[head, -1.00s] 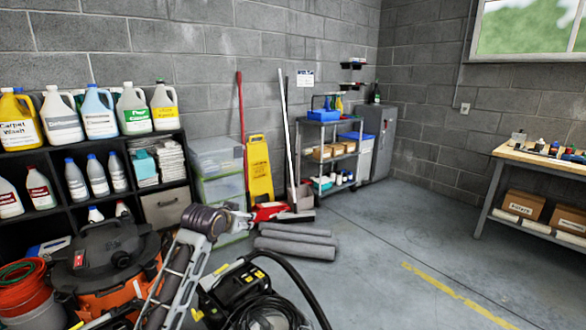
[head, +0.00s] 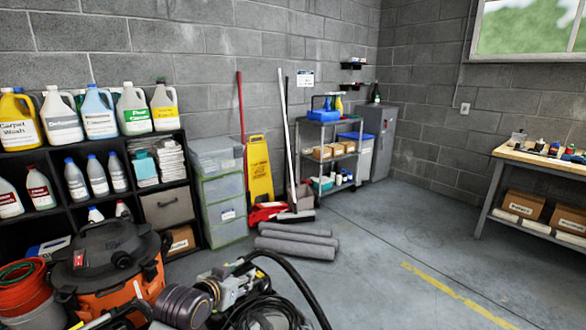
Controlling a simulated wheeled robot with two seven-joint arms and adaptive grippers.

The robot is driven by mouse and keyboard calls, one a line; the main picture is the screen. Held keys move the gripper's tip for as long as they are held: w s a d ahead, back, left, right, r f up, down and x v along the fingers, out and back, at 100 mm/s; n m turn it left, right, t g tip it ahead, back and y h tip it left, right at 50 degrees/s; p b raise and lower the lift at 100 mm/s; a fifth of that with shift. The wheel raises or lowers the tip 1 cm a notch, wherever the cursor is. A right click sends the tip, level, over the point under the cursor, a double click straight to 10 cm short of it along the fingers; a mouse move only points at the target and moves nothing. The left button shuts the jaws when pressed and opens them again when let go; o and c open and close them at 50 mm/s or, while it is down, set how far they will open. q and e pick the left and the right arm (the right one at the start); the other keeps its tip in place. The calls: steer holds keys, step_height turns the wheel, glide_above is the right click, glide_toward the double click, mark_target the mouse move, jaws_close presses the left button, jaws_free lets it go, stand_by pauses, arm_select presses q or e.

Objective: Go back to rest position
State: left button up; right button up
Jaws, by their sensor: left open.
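My left gripper (head: 240,280) shows low in the head view, left of centre, pointing up and to the right. It is open, and I see nothing held in it. My dark left wrist is behind it at the bottom edge. The gripper overlaps a black and yellow floor machine, which is mostly hidden; I cannot tell how far apart they are. My right gripper is not in view.
An orange and black vacuum (head: 110,262) stands at the left, with a black hose (head: 298,283) curving at the lower middle. Grey rolls (head: 296,246) lie on the floor. A bottle shelf (head: 100,160), cart (head: 330,155) and workbench (head: 540,165) line the walls. The right floor is clear.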

arm_select(q)
steer(key=s+f+n+g+p, duration=0.1)
steer(key=s+f+g, duration=0.6)
steer(key=s+f, duration=1.8)
steer(key=shift+s, duration=0.45)
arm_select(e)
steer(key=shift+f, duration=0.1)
arm_select(q)
steer(key=shift+a+f, duration=0.1)
steer(key=shift+f, duration=0.05)
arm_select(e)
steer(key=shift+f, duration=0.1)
